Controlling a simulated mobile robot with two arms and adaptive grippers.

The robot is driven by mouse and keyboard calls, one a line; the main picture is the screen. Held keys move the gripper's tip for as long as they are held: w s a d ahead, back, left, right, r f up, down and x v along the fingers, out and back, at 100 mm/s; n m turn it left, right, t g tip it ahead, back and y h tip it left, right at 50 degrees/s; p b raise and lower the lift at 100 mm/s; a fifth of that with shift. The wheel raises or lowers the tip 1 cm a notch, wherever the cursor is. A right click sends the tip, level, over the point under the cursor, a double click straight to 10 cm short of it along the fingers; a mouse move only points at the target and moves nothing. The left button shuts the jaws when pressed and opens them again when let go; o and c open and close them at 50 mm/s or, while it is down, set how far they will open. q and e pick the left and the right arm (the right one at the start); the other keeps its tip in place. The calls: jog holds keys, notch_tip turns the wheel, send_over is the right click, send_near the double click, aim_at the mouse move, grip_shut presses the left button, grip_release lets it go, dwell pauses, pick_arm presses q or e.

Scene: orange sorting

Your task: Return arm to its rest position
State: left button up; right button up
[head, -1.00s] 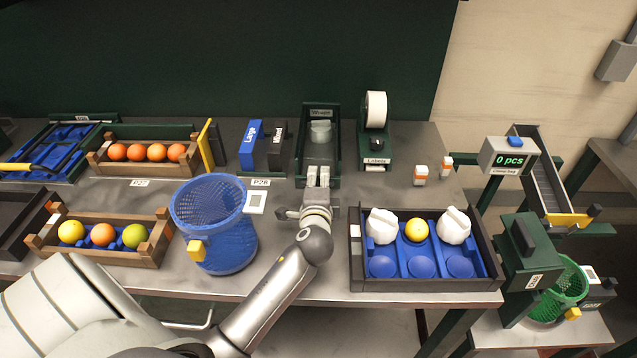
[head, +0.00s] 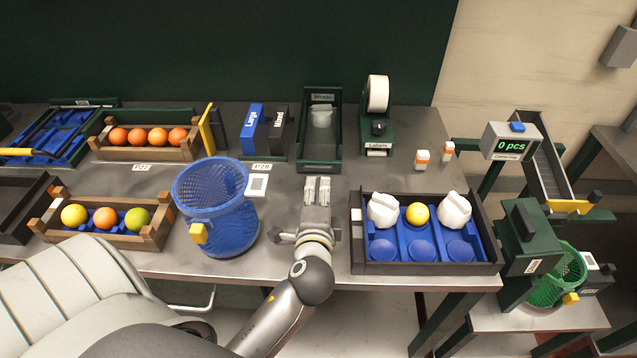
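My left gripper (head: 317,188) is over the bench between the blue mesh basket (head: 215,215) and the dark crate with blue cups (head: 375,268). Its two fingers point away from me, lie close together with nothing visible between them, and look shut. The fingertips are just in front of the dark green wrapper tray (head: 318,160), which holds a whitish stack (head: 321,115). The crate's back row holds a white wrapped item (head: 382,212), a yellow fruit (head: 418,213) and another white wrapped item (head: 454,211); its front cups are empty. My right gripper is out of view.
A wooden crate with several oranges (head: 150,155) stands at the back left. Another wooden crate (head: 150,238) holds three fruits at the front left. A label roll stand (head: 377,130) and two small orange-white bottles (head: 422,160) are back right. A counter (head: 511,145) reads 0 pcs.

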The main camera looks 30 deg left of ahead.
pick_arm(q)
jog(key=shift+s+d, duration=0.1)
jog(key=shift+s, duration=0.15)
dwell(0.3)
